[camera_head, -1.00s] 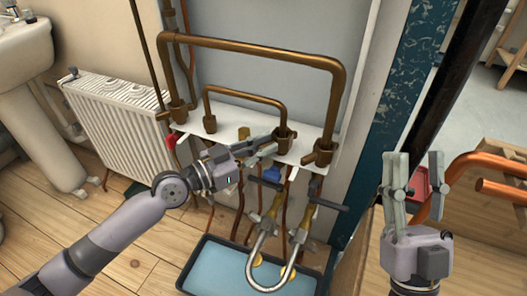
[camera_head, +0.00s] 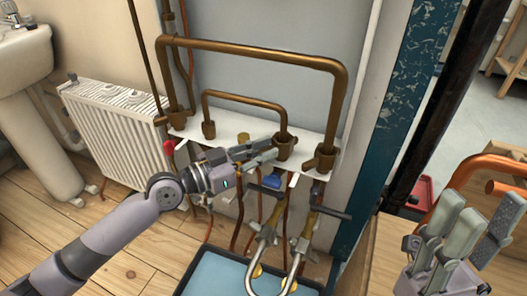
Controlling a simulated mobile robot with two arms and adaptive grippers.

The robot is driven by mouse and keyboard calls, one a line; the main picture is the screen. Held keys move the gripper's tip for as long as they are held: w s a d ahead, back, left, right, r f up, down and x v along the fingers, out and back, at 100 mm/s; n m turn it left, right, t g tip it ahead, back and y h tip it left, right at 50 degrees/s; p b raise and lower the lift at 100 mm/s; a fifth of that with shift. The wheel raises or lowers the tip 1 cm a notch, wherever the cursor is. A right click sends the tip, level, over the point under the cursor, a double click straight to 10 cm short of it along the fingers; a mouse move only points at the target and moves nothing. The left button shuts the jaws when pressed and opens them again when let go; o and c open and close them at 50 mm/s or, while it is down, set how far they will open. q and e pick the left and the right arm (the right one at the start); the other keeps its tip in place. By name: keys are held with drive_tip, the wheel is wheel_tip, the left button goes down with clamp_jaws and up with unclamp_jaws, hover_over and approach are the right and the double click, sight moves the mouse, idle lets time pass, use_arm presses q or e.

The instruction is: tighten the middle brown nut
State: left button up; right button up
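The middle brown nut (camera_head: 284,147) sits on the white board at the right foot of the smaller brown pipe loop. My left gripper (camera_head: 275,148) comes from the left, with its two fingers apart and their tips at the nut's left side. Whether the fingers press on the nut cannot be told. Other brown nuts stand at the small loop's left foot (camera_head: 209,129) and under the large loop at left (camera_head: 177,116) and right (camera_head: 325,158). My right gripper (camera_head: 475,225) is at the lower right, fingers spread and empty, away from the pipes.
A blue valve handle (camera_head: 272,181) and dark-handled valves (camera_head: 330,210) hang below the board, above a blue tray (camera_head: 215,275). A white radiator (camera_head: 110,125) stands at left. Orange-copper pipes (camera_head: 480,170) and a red box (camera_head: 423,193) are near my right gripper.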

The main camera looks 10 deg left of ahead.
use_arm(q)
drive_tip(key=shift+o, duration=1.4)
drive_tip(key=shift+s+a+f, duration=0.1)
drive_tip(key=shift+s+a, duration=0.1)
drive_tip(key=shift+a, duration=0.05)
drive_tip(key=v, duration=1.1)
drive_tip(key=shift+s, duration=0.15)
drive_tip(key=shift+a, duration=0.1)
